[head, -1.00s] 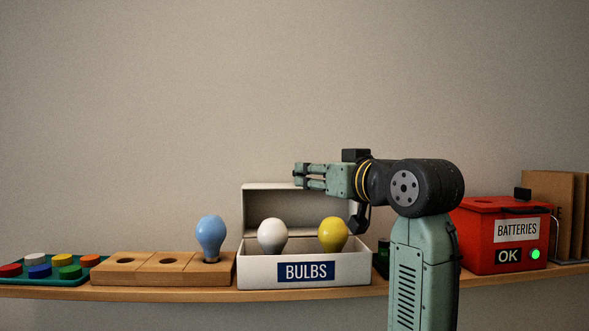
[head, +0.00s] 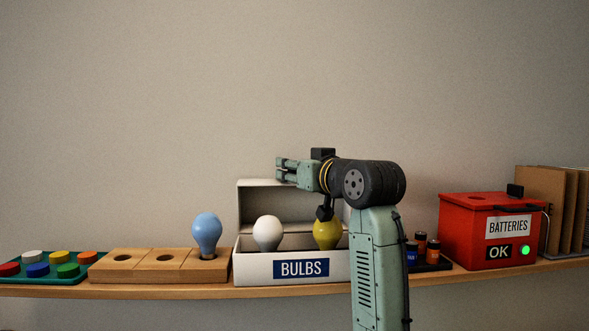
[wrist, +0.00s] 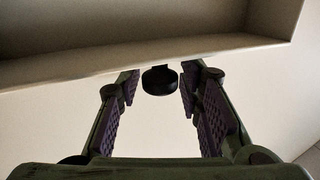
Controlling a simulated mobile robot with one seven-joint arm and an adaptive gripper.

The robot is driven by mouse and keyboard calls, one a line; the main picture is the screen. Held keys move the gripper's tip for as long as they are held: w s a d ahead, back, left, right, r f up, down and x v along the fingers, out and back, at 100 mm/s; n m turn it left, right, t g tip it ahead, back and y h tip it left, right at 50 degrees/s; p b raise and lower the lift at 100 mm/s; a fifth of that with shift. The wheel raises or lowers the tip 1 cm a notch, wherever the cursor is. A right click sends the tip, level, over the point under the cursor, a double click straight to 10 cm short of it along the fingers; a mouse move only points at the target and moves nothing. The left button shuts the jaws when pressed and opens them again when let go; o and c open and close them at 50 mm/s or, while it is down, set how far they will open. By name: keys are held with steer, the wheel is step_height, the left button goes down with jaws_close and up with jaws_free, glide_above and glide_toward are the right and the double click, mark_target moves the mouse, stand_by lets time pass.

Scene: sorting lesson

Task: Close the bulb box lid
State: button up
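The bulb box (head: 255,269) is white with a blue BULBS label and stands on the shelf. Its lid (head: 250,203) is open and stands upright at the back. A white bulb (head: 268,232) and a yellow bulb (head: 327,234) sit in the box. My gripper (head: 279,171) points left at the lid's top edge in the head view; contact cannot be told. In the wrist view its two fingers are apart, with a round black knob (wrist: 160,81) showing between them, seemingly not gripped. A pale panel with a raised edge fills the wrist view's upper part.
Left of the box, a blue bulb (head: 207,231) stands on a wooden block (head: 158,273) with round holes. A green tray (head: 93,268) of coloured pegs is further left. To the right are a dark battery tray (head: 433,266) and a red BATTERIES box (head: 462,235) with a green light.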

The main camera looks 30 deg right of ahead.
jaws_close()
stand_by(0.3)
